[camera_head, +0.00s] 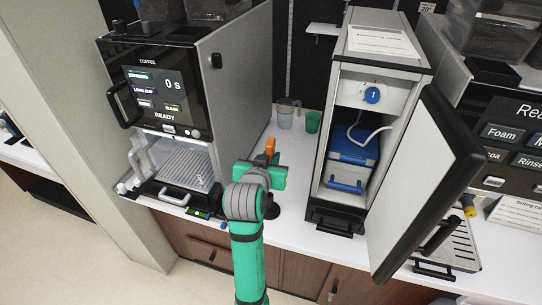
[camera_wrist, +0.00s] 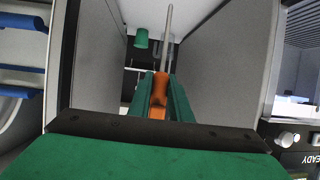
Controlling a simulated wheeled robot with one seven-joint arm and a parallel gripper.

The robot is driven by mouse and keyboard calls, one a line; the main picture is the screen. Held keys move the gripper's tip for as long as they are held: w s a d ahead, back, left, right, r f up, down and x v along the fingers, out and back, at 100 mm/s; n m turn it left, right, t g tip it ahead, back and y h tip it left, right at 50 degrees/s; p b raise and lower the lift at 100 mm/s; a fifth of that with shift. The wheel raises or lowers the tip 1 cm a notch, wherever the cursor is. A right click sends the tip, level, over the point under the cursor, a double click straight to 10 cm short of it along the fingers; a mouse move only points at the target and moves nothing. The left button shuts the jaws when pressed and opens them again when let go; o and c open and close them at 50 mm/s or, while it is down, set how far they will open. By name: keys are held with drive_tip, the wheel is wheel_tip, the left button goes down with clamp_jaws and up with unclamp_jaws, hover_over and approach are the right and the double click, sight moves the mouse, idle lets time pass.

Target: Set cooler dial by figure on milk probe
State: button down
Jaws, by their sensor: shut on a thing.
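My gripper (camera_head: 265,172) is over the counter between the coffee machine and the cooler. In the wrist view my gripper's green fingers (camera_wrist: 163,95) are shut on the orange milk probe (camera_wrist: 159,88), whose thin metal rod (camera_wrist: 168,35) points away from me. The orange part of the probe also shows in the head view (camera_head: 270,146). I see no readable figure on it. The cooler (camera_head: 334,95) stands open, its door (camera_head: 420,190) swung to the right. Its blue dial (camera_head: 373,96) is on a white panel above the chamber. A blue container (camera_head: 352,150) sits inside.
A coffee machine (camera_head: 235,80) stands at left, its screen showing "0 s" and "READY". A clear jug (camera_head: 286,115) and a green cup (camera_head: 313,122) stand at the back of the white counter (camera_head: 292,160). A sheet (camera_head: 382,40) lies on the cooler.

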drive_tip(key=shift+s+a+f, duration=0.1)
drive_tip(key=shift+a+f, duration=0.05)
drive_tip(key=shift+f, duration=1)
drive_tip(key=shift+s+a+f, duration=0.1)
drive_tip(key=shift+f, duration=1.05)
drive_tip(key=shift+f, duration=2.9)
drive_tip(key=shift+f, duration=0.35)
drive_tip(key=shift+f, duration=1.5)
drive_tip(key=c, duration=1.5)
unclamp_jaws()
drive_tip(key=shift+c, duration=0.2)
drive_tip(key=shift+s, duration=0.1)
